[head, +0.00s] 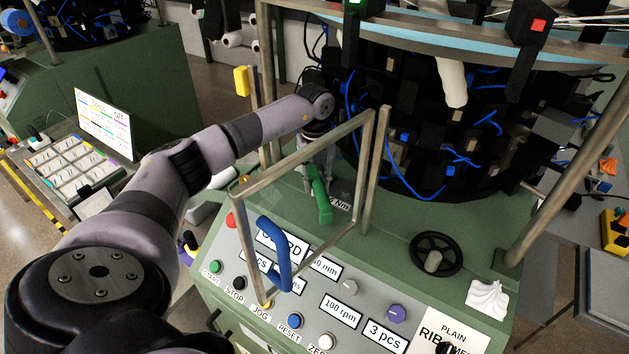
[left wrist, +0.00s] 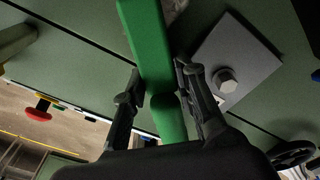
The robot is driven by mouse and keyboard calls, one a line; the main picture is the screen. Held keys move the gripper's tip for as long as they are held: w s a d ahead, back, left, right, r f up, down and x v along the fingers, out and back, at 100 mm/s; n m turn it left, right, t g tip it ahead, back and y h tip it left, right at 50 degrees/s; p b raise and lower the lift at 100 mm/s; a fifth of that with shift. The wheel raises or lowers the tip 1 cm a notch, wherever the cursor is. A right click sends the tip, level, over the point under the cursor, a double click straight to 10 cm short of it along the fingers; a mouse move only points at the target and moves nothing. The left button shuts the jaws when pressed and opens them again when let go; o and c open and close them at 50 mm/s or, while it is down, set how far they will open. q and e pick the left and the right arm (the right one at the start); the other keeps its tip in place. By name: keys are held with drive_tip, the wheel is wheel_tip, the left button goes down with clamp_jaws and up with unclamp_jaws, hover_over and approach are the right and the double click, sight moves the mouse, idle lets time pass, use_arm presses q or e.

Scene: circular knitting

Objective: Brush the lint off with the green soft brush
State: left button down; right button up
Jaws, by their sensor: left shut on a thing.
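The green soft brush (head: 321,203) is over the green machine top, behind the clear guard frame in the head view. My left gripper (head: 318,170) is shut on the brush's handle. In the left wrist view the green brush (left wrist: 148,45) runs up between the two fingers of my left gripper (left wrist: 160,95). A small pale patch shows beside the brush at the top edge of that view; I cannot tell whether it is lint or bristles. No lint is clearly visible elsewhere. My right gripper is not in view.
The guard frame (head: 374,172) with its blue handle (head: 274,252) stands in front of the brush. The black needle cylinder area with blue yarns (head: 420,130) is close behind. A handwheel (head: 436,254) and crumpled white cloth (head: 487,299) are at right. A grey plate with a bolt (left wrist: 226,80) lies beside the brush.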

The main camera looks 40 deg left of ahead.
use_arm(q)
drive_tip(key=a+b, duration=0.1)
drive_tip(key=a, duration=0.2)
drive_tip(key=shift+s+a+f, duration=0.1)
drive_tip(key=shift+s, duration=0.05)
drive_tip(key=shift+s+a, duration=0.15)
drive_tip(key=shift+a, duration=0.7)
drive_tip(key=shift+s+a+b, duration=0.15)
drive_tip(key=shift+a+b, duration=0.2)
drive_tip(key=shift+a, duration=1.1)
drive_tip(key=shift+d, duration=0.1)
drive_tip(key=shift+d, duration=0.15)
drive_tip(key=d, duration=0.2)
drive_tip(key=d+p, duration=0.1)
drive_tip(key=shift+w+d+p, duration=0.2)
drive_tip(key=shift+d+p, duration=0.1)
drive_tip(key=shift+d, duration=0.5)
